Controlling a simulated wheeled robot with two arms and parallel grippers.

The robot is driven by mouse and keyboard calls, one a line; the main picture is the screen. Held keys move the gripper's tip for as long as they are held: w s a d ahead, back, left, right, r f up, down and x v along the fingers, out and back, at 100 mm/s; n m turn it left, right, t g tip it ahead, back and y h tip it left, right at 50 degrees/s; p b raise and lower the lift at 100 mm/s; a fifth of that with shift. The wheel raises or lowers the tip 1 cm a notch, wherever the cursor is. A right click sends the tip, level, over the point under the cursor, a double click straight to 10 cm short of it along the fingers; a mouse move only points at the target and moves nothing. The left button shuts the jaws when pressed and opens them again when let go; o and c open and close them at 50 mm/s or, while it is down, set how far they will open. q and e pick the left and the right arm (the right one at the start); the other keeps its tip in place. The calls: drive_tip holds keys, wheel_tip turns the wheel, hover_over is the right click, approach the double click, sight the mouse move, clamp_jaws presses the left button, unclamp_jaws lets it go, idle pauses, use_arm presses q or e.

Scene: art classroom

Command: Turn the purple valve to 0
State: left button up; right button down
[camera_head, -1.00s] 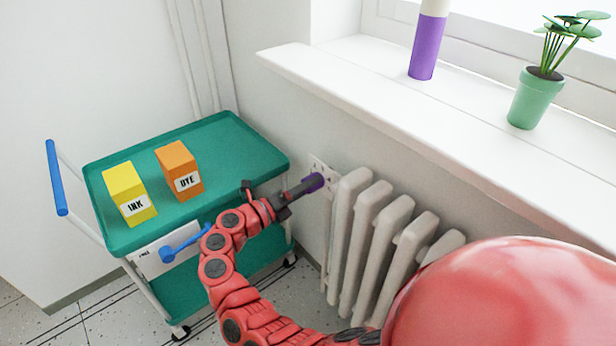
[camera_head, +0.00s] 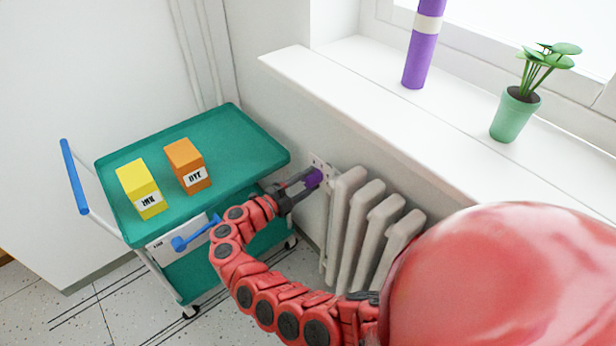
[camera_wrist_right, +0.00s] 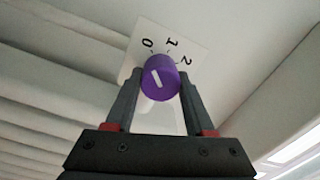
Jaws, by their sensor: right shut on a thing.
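The purple valve (camera_head: 314,178) is a round knob at the left end of the white radiator, under the window sill. It also shows in the right wrist view (camera_wrist_right: 161,77), with a white line on its face. Behind it is a white plate (camera_wrist_right: 187,45) marked 0, 1 and 2. The white line's upper end leans left, roughly toward the 0. My right gripper (camera_head: 306,182) is shut on the purple valve, with one finger on each side of it. My left gripper is not in view.
The radiator (camera_head: 350,225) stands right of the valve, below the sill (camera_head: 390,125) with a purple-and-white cylinder (camera_head: 420,62) and potted plant (camera_head: 512,115). A green cart (camera_head: 235,150) with a yellow ink box (camera_head: 137,186) and an orange dye box (camera_head: 184,162) stands left.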

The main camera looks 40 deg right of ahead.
drive_tip(key=shift+n, duration=0.5)
drive_tip(key=shift+c, duration=1.3)
unclamp_jaws()
drive_tip(key=s+a+b, duration=0.1)
drive_tip(key=a+b, duration=0.7)
drive_tip(key=a, duration=0.9)
drive_tip(key=shift+s+a+f, duration=0.2)
